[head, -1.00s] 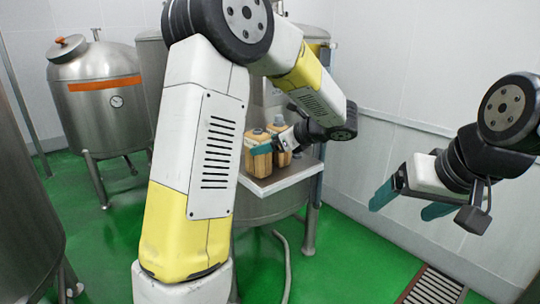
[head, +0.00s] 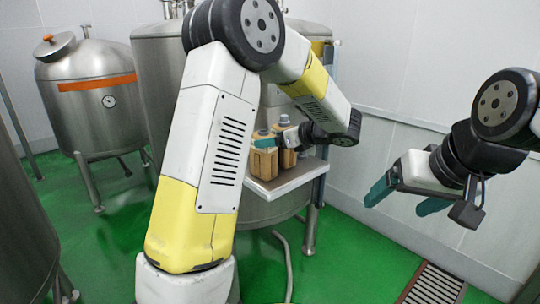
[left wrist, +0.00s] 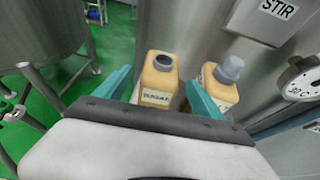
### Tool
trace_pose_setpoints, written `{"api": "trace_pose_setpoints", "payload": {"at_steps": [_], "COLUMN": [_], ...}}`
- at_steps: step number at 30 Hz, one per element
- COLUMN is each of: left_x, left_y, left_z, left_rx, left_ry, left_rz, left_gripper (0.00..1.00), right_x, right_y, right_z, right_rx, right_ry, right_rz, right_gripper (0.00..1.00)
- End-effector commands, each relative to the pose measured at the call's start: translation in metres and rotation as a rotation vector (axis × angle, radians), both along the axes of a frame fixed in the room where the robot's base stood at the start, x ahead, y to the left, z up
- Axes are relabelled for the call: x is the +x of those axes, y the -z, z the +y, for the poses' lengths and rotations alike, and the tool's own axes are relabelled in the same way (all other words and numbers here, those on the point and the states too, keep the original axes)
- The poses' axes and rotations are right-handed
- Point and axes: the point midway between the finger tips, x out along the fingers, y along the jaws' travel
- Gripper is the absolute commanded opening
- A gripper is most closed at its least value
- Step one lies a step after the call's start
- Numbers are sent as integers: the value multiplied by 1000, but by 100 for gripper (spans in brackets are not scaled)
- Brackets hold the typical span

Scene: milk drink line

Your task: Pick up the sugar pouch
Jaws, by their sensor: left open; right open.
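The sugar pouch (left wrist: 160,80) is a tan, upright container with a dark open spout and a front label that seems to read sugar. In the left wrist view it stands between the teal fingers of my left gripper (left wrist: 158,86), which is open. In the head view the pouch (head: 264,163) stands on a small shelf (head: 288,184), with my left gripper (head: 270,142) at its top. I cannot tell whether the fingers touch it. My right gripper (head: 406,196) is open and empty, in the air at the right.
A second tan pouch (left wrist: 222,88) with a grey cap stands close to the right of the sugar pouch. A large steel tank (head: 160,70) is behind the shelf. Another tank (head: 88,100) stands at the left. A floor drain (head: 434,285) lies at the lower right.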

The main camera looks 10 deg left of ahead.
Motion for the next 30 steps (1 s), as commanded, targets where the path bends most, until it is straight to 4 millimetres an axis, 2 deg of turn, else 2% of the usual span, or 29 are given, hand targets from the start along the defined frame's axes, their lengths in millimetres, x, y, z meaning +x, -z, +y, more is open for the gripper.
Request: {"api": "trace_pose_setpoints", "payload": {"at_steps": [15,25,26,30], "left_x": [33,38,38,38], "left_y": [24,27,27,27], "left_z": [53,59,59,59], "left_rx": [-1,-1,-1,-1], "left_ry": [-3,-1,-1,-1], "left_rz": [1,0,0,0], "left_gripper": [78,78,74,47], "right_x": [0,0,0,0], "right_y": [0,0,0,0], "right_z": [0,0,0,0], "right_rx": [0,0,0,0], "right_ry": [0,0,0,0], "right_rz": [0,0,0,0], "right_gripper": [83,83,83,83]}}
